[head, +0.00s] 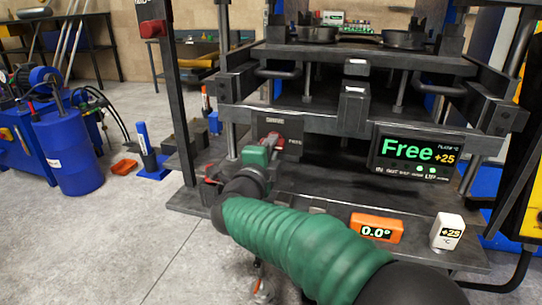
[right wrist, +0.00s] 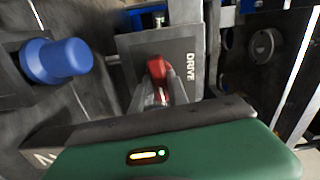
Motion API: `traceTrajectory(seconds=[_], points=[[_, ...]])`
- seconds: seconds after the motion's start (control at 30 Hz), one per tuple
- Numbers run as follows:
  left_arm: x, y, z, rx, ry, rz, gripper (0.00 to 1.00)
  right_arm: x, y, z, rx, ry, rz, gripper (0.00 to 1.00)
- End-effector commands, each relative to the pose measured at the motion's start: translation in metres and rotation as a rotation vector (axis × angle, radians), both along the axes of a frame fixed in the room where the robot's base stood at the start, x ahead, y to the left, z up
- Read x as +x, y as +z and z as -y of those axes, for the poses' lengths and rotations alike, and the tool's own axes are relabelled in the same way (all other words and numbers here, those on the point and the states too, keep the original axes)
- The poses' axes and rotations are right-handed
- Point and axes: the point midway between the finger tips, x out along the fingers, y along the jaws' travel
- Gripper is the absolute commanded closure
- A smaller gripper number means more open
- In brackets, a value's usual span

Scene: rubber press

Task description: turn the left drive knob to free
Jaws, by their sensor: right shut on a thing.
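The red drive knob (right wrist: 157,68) sits on a grey plate (right wrist: 190,50) marked DRIVE in the right wrist view. In the head view the red knob (head: 268,138) shows at the front left of the press. My right gripper (right wrist: 163,90) is shut on the knob, one finger on each side of it. In the head view my right gripper (head: 262,150) is at the plate, partly hidden by my green-sleeved arm. The press display (head: 416,152) reads Free and +25. My left gripper is not in view.
An orange angle box (head: 376,228) reading 0.0° and a white +25 °C box (head: 447,231) stand on the press's lower ledge. A blue round knob (right wrist: 62,60) is left of the plate in the right wrist view. Open floor (head: 120,230) lies left of the press.

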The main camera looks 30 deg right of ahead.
Motion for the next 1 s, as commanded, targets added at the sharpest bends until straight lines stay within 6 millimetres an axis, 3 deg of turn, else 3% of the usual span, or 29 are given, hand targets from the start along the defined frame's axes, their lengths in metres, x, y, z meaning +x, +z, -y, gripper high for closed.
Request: traceTrajectory(seconds=[0.03, 0.77, 0.8, 0.93, 1.0], points=[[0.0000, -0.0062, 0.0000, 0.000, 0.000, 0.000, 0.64, -0.0007, -0.0095, 0.0001, 0.019, -0.002, 0.005, 1.00], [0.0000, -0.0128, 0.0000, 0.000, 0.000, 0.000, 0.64, -0.0002, -0.0090, -0.0001, 0.076, -0.002, 0.067, 1.00], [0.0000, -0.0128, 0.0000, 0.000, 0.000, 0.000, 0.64, -0.0001, -0.0091, 0.0000, 0.076, -0.003, 0.068, 0.76], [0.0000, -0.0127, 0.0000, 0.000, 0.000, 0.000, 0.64, 0.0000, -0.0074, 0.0001, 0.074, -0.002, 0.070, 0.59], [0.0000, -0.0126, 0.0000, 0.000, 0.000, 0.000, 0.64, 0.0001, -0.0065, 0.0001, 0.073, -0.002, 0.070, 0.58]])
